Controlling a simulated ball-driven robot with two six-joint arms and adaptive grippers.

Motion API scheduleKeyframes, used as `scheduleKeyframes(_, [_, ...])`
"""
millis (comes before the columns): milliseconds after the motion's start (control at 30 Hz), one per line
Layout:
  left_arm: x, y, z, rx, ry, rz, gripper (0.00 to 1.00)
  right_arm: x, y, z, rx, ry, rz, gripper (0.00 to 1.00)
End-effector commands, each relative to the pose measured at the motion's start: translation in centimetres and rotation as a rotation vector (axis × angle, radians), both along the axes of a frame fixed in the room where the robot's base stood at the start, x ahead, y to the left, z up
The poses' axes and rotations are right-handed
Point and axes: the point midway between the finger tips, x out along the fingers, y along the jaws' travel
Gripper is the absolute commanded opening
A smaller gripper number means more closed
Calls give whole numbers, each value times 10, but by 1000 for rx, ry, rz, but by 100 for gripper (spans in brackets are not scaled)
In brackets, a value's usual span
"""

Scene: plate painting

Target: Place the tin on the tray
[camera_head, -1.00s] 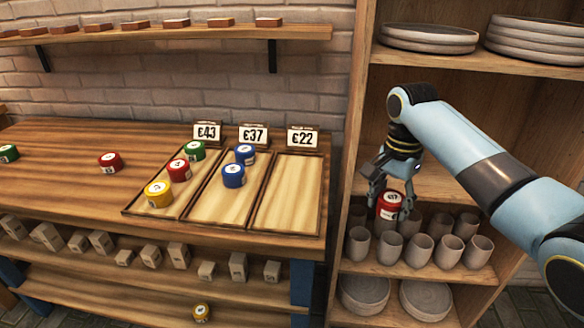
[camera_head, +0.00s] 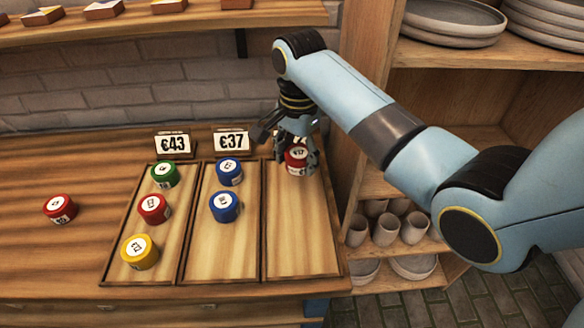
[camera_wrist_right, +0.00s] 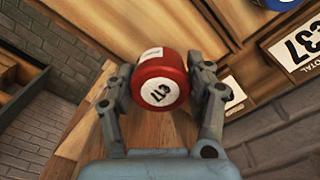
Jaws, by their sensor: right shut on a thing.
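A red tin with a white label (camera_head: 297,155) is held in my right gripper (camera_head: 296,164), at the back end of the right-hand tray (camera_head: 301,240). In the right wrist view the red tin (camera_wrist_right: 160,82) sits between the two fingers, which press on its sides. I cannot tell whether the tin is touching the tray or just above it. The right-hand tray is otherwise bare. My left gripper is not in view.
The left tray (camera_head: 118,268) holds green, red and yellow tins; the middle tray (camera_head: 240,262) holds two blue tins. Price cards (camera_head: 173,144) stand behind. A loose red tin (camera_head: 60,209) lies left. A shelf with cups (camera_head: 386,229) stands right.

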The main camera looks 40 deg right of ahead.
Motion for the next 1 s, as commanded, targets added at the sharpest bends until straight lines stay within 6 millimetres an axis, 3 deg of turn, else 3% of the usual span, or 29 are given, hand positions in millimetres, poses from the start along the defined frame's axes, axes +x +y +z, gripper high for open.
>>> scheduleKeyframes(133, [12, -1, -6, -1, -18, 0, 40, 26, -12, -18, -1, 1, 0, 17])
scheduleKeyframes(333, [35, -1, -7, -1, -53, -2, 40, 37, -17, -28, 0, 1, 1, 17])
scheduleKeyframes(600, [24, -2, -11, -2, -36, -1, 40, 37, -17, -63, 0, 0, 2, 17])
scheduleKeyframes(967, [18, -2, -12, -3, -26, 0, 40, 37, -17, -67, 0, -1, 2, 17])
scheduleKeyframes(1000, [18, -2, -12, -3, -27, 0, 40, 37, -17, -67, 0, -1, 2, 57])
